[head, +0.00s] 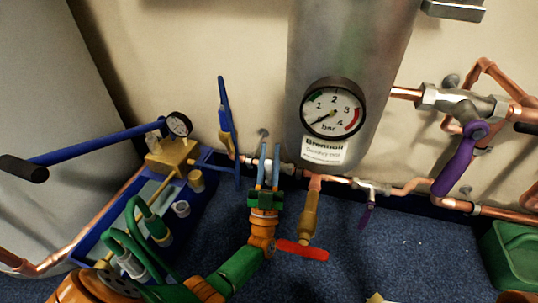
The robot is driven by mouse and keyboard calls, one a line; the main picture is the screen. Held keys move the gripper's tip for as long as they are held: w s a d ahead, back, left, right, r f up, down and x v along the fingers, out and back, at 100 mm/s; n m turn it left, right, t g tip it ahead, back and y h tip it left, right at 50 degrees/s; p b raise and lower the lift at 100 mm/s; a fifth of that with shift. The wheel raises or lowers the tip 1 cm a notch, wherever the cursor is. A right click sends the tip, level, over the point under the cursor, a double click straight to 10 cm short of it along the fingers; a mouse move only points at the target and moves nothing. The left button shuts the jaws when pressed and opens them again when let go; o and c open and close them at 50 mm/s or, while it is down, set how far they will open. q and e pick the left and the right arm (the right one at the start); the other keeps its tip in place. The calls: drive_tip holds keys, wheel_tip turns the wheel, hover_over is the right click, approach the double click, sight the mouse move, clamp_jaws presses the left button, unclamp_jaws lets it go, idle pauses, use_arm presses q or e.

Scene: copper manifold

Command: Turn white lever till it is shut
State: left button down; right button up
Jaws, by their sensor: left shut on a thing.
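My left gripper (268,160) reaches up from below to the copper pipe run under the grey cylinder. Its two blue-grey fingers are shut on a narrow pale piece between them, which I take for the white lever (268,175). The fingers and the green gripper body hide most of it, so its angle is hard to tell. A silver valve fitting (288,168) sits on the pipe just right of the fingertips. My right gripper is not in view.
A red lever (302,250) hangs below a brass valve (309,215), close right of my wrist. A blue lever (224,105) stands at left, purple levers (458,165) at right. A blue pump tray (95,240) lies left; a green box (512,255) stands at right.

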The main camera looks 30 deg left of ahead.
use_arm(q)
drive_tip(key=c, duration=1.1)
unclamp_jaws()
drive_tip(key=shift+d, duration=0.2)
drive_tip(key=o, duration=0.3)
drive_tip(key=shift+w+d, duration=0.1)
drive_tip(key=shift+o, duration=0.2)
